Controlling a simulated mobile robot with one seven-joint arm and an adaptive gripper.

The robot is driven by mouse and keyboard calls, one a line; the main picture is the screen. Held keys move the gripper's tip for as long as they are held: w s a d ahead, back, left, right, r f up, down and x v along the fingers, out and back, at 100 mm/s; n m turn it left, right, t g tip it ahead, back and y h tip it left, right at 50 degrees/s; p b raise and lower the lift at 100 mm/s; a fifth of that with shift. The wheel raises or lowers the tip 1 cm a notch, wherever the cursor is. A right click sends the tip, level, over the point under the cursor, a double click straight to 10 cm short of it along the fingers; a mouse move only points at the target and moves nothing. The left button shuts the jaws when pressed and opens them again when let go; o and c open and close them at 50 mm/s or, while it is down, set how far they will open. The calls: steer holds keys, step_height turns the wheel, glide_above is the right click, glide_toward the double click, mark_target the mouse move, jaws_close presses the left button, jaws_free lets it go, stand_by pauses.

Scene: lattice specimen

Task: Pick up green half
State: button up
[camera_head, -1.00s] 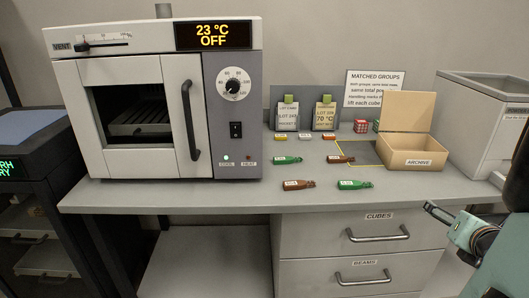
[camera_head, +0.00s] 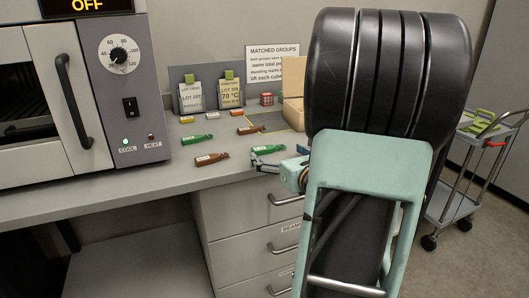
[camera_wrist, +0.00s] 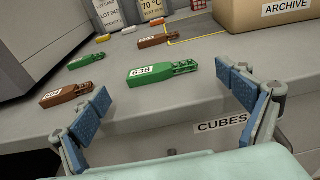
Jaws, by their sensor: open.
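Two green halves lie on the grey bench. The nearer green half (camera_head: 268,149) carries a white label and a notched end; in the wrist view this green half (camera_wrist: 150,76) lies beyond and between my fingers. The other green half (camera_head: 196,139) is farther back; it also shows in the wrist view (camera_wrist: 86,61). Two brown halves lie near them: a front one (camera_head: 212,158), also in the wrist view (camera_wrist: 66,95), and a back one (camera_head: 252,129). My gripper (camera_wrist: 164,80) is open and empty at the bench's front edge, apart from the green halves.
The archive box (camera_wrist: 262,12) stands behind, largely hidden by my arm in the head view. The oven (camera_head: 125,90) is at the left. Drawers (camera_head: 255,225) are below the bench edge. A cart (camera_head: 470,175) stands at the right.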

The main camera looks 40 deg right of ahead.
mark_target(270, 148)
steer(key=b+x, duration=0.1)
steer(key=x, duration=0.3)
steer(key=shift+w+f, duration=0.15)
steer(key=shift+w, duration=0.15)
steer(key=shift+c, duration=0.2)
steer(key=c, duration=0.9)
